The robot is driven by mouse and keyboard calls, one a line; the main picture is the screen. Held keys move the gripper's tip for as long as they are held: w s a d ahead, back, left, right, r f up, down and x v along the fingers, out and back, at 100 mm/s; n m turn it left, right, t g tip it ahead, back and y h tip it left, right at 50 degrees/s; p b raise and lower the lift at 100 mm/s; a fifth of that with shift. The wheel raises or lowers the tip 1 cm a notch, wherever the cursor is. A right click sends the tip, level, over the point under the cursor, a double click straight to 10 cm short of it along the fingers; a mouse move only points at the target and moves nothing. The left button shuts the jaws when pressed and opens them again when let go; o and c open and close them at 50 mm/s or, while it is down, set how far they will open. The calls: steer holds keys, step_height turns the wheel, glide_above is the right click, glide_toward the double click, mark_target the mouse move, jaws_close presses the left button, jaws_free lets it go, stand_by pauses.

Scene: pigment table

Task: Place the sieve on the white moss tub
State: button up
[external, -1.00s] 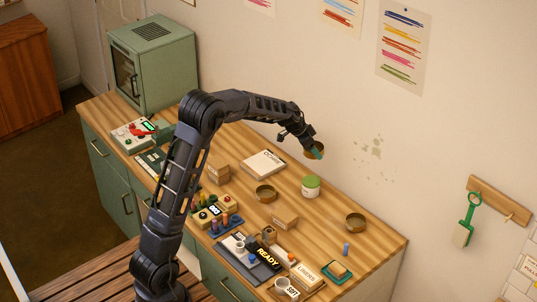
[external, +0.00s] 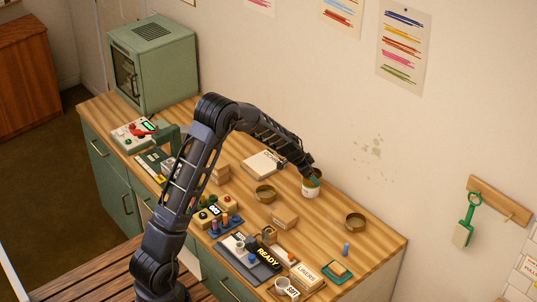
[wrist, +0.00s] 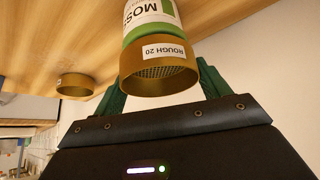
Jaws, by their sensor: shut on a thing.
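The sieve (wrist: 155,82) is a brass-coloured ring with mesh and a label reading "ROUGH 20". My gripper (wrist: 162,76) is shut on it, with green fingers at its two sides. In the external view the sieve (external: 316,173) is partly hidden by my gripper (external: 313,181). The white moss tub (external: 311,191) stands upright on the table, directly below the sieve. In the wrist view the tub (wrist: 150,16), with its green rim, lines up with the sieve; I cannot tell whether they touch.
Other brass sieves stand on the table, one left of the tub (external: 265,194) and one to its right (external: 355,222). The wall is close behind the tub.

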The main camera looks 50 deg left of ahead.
steer(key=shift+f, duration=0.1)
steer(key=o, duration=1.1)
